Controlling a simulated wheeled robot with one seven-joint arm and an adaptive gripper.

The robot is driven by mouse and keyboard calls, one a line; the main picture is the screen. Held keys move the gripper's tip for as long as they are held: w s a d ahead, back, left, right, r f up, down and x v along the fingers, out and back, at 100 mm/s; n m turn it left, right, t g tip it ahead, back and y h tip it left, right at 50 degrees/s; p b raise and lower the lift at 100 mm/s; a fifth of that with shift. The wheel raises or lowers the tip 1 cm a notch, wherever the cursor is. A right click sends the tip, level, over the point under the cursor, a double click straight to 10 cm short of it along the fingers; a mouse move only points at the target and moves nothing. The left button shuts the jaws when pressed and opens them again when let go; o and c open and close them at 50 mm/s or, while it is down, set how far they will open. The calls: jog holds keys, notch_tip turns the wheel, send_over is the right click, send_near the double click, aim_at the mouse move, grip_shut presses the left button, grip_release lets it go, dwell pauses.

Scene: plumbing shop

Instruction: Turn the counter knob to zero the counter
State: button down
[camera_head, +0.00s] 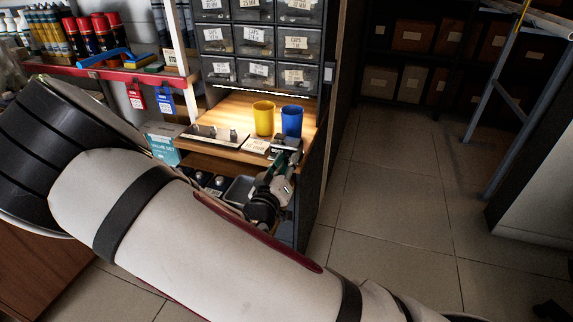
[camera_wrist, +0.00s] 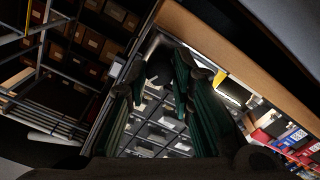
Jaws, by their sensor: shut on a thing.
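My gripper (camera_head: 282,163) is at the right front edge of the lit wooden shelf, beside a small dark box-like thing (camera_head: 287,142) that may be the counter. In the wrist view my gripper (camera_wrist: 165,72) has its two green-and-black fingers around a dark rounded thing (camera_wrist: 159,68), which looks like the counter knob. The fingers are closed on it. The counter's face and digits cannot be read in either view, and my gripper hides part of the knob.
A yellow cup (camera_head: 263,118) and a blue cup (camera_head: 291,121) stand on the wooden shelf (camera_head: 240,106), just behind my gripper. Labelled drawers (camera_head: 259,42) rise above. A grey tray (camera_head: 239,190) sits below. The tiled floor (camera_head: 385,190) at right is clear.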

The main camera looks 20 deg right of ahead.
jog(key=m+b, duration=0.3)
jog(key=m, duration=0.3)
jog(key=shift+f, duration=0.1)
jog(key=shift+m+b, duration=2.6)
jog(key=shift+m, duration=0.7)
jog(key=c, duration=1.4)
grip_release()
jog(key=shift+s, duration=0.1)
jog(key=v, duration=1.2)
